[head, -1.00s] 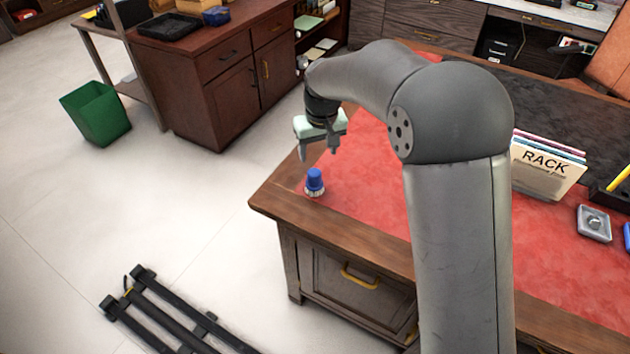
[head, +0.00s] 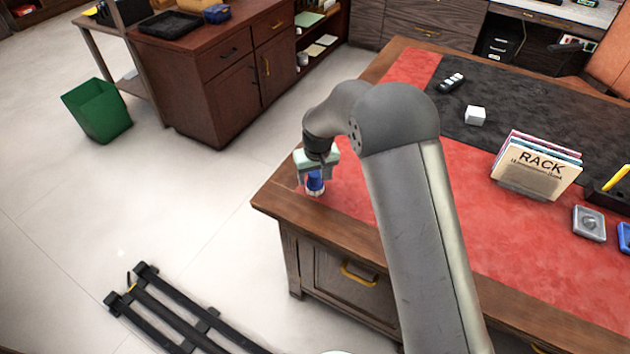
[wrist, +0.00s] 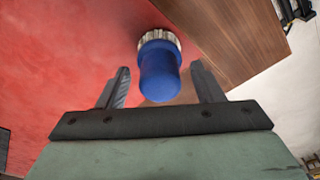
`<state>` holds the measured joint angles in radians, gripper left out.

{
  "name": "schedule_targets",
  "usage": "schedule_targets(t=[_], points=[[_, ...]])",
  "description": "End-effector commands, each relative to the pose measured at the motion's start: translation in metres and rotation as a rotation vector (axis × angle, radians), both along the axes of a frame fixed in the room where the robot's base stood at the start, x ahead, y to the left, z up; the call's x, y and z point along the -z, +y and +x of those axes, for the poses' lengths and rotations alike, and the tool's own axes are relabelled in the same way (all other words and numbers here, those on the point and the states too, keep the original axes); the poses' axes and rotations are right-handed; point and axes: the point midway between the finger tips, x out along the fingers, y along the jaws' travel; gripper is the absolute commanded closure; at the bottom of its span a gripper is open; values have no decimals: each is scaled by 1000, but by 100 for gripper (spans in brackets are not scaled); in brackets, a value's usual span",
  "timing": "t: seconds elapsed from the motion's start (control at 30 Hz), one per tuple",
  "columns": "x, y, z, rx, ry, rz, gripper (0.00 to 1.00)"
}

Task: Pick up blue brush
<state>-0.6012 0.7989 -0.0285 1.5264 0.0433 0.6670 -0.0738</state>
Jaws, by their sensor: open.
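The blue brush (head: 315,184) stands upright on the red desk top near its left front corner, with its pale bristle end down. My gripper (head: 316,182) is directly over it, fingers pointing down on either side of the blue handle. In the wrist view, the blue brush (wrist: 160,70) shows its rounded handle end between the two open fingers of my gripper (wrist: 160,85). Gaps show between the handle and both fingers, so neither finger appears to touch it.
The wooden desk edge (head: 285,205) is close to the brush. The red surface around the brush is clear.

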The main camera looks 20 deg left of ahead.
Motion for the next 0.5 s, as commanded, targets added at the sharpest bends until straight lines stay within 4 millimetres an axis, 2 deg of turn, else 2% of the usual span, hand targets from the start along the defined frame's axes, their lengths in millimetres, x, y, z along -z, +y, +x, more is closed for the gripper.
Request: schedule_targets(t=[0.1,0.13,0.2,0.3,0.5], points=[[0,0,0,0,0,0,39],[0,0,0,0,0,0,45],[0,0,0,0,0,0,64],[0,0,0,0,0,0,88],[0,0,0,0,0,0,88]])
